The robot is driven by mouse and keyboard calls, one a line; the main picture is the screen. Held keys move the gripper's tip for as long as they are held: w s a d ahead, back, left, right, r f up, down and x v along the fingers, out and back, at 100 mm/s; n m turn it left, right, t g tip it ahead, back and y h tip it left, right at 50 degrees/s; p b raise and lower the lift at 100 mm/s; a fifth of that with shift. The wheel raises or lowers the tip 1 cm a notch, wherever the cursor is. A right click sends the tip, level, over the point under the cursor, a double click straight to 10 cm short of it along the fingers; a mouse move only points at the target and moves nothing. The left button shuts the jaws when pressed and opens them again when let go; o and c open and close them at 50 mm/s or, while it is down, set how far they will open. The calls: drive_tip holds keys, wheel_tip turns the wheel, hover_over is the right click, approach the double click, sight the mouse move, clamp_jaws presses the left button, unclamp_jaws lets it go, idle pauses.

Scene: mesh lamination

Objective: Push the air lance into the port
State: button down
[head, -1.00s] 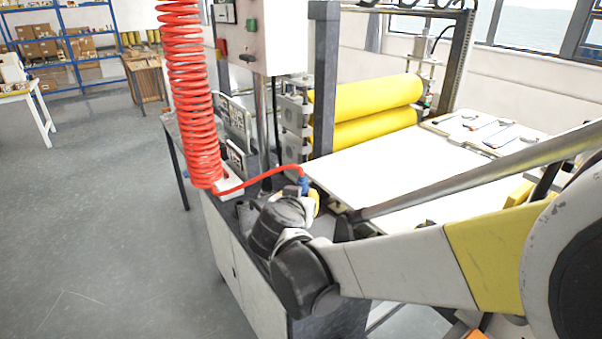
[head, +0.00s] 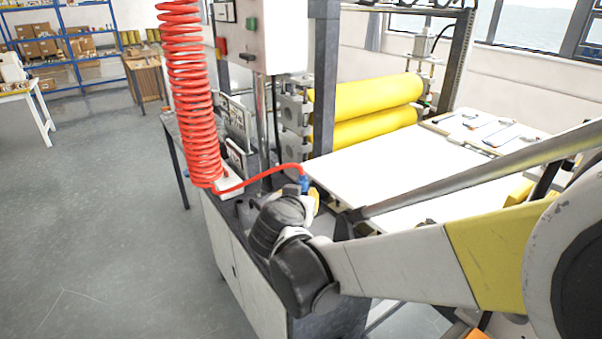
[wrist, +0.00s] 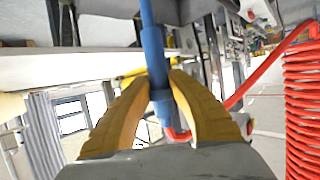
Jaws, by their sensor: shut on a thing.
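The blue air lance (wrist: 153,45) is held between the two yellow fingers of my gripper (wrist: 159,82) in the wrist view. Its thin end runs up out of the top of that picture. In the head view the blue end of the lance (head: 304,184) shows above my gripper (head: 313,197), with the red hose (head: 262,177) joined to it. My wrist hides much of the gripper there. I cannot make out the port or the lance's tip in either view.
A coiled red hose (head: 190,100) hangs left of the control box (head: 270,35). Yellow rollers (head: 370,115) stand behind the white table (head: 385,178). A dark post (head: 324,80) rises close behind my gripper. Open floor (head: 90,200) lies to the left.

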drive_tip(key=shift+f+b, duration=2.6)
drive_tip(key=shift+f, duration=0.55)
drive_tip(key=c, duration=1.3)
unclamp_jaws()
drive_tip(key=shift+o, duration=0.2)
drive_tip(key=v, duration=1.2)
drive_tip(key=shift+r, duration=0.1)
